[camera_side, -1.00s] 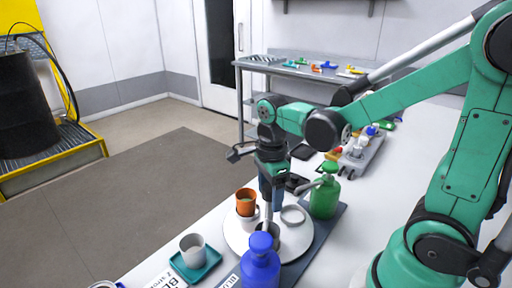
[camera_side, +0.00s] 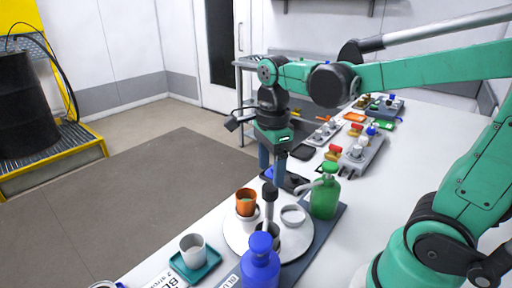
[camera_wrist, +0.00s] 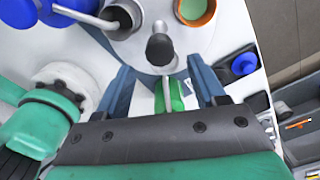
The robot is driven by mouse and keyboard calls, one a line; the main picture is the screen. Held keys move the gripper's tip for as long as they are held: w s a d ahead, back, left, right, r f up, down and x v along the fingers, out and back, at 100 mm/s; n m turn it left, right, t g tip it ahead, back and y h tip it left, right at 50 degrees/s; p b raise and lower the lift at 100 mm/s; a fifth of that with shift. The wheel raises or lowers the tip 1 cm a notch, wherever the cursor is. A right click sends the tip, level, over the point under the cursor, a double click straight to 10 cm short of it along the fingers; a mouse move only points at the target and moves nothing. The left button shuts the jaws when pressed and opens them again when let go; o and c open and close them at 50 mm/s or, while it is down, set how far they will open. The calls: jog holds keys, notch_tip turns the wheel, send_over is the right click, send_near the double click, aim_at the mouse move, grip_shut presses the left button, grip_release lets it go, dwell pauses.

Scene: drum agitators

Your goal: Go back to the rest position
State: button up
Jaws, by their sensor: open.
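My gripper (camera_side: 271,170) is open and empty above the round white plate (camera_side: 236,238). Its two blue fingers point down, and they also show in the wrist view (camera_wrist: 160,66). A black-knobbed stirring tool (camera_side: 270,194) stands below the fingers, apart from them.
A green bottle (camera_side: 324,200) stands close right of the plate and a blue bottle (camera_side: 260,268) in front. An orange cup (camera_side: 246,202) is at the plate's left. A white cup (camera_side: 192,250) sits on a teal tray (camera_side: 208,265). Trays of parts line the bench behind.

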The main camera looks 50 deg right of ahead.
jog(key=n, duration=0.2)
jog(key=n+t, duration=0.1)
jog(key=n, duration=0.2)
jog(key=shift+s+a+n+t, duration=0.15)
jog(key=shift+a+n+t, duration=0.25)
jog(key=n+t, duration=0.1)
jog(key=n, duration=0.5)
jog(key=a+n+t, duration=0.1)
jog(key=n+t, duration=0.1)
jog(key=n, duration=0.3)
jog(key=a+n+t, duration=0.1)
jog(key=n+t, duration=0.1)
jog(key=n, duration=0.4)
jog(key=shift+a+f+n, duration=0.1)
jog(key=shift+f+n, duration=0.1)
jog(key=shift+n, duration=0.1)
